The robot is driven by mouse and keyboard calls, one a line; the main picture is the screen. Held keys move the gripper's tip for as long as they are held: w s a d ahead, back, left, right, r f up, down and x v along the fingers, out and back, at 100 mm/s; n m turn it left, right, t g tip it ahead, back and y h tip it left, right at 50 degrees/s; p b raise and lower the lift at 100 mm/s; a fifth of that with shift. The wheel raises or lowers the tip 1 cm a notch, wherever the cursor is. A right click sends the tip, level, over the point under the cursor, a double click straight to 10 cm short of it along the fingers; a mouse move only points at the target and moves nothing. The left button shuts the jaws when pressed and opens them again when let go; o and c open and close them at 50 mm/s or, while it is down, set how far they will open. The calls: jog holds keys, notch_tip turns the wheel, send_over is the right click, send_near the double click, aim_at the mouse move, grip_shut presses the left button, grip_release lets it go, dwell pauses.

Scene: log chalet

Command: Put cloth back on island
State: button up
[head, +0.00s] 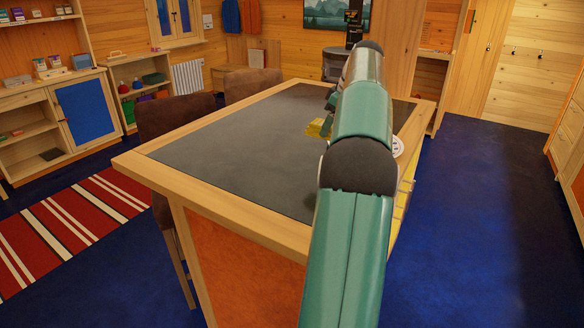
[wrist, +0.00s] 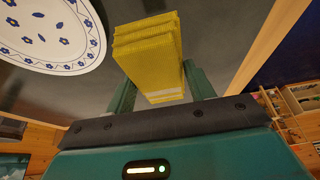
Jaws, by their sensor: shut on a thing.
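The cloth (wrist: 150,50) is yellow, folded in layers, with a pale band near my gripper. My gripper (wrist: 160,82) is shut on it, one finger at each side in the wrist view. In the head view the cloth (head: 315,128) shows as a small yellow patch beside my arm, over the dark top of the island (head: 235,135). My arm hides most of my gripper there. I cannot tell whether the cloth touches the top.
A white plate with blue flowers (wrist: 50,32) is close to the cloth; its edge (head: 398,147) shows right of my arm. Brown chairs (head: 176,116) stand along the island's left side. Much of the island top is bare. Blue floor (head: 480,220) is clear on the right.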

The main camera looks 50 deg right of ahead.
jog(key=w+a+f, duration=0.4)
jog(key=a+f, duration=0.1)
jog(key=w+a+f, duration=0.2)
jog(key=a, duration=0.1)
jog(key=shift+w+a+f, duration=0.15)
jog(key=shift+w+f, duration=0.05)
jog(key=shift+f, duration=0.15)
jog(key=shift+w+a+f, duration=0.15)
jog(key=shift+w+f, duration=0.05)
jog(key=shift+f, duration=0.35)
jog(key=shift+a+f, duration=0.15)
jog(key=shift+f, duration=1.4)
jog(key=o, duration=1)
jog(key=shift+f, duration=0.1)
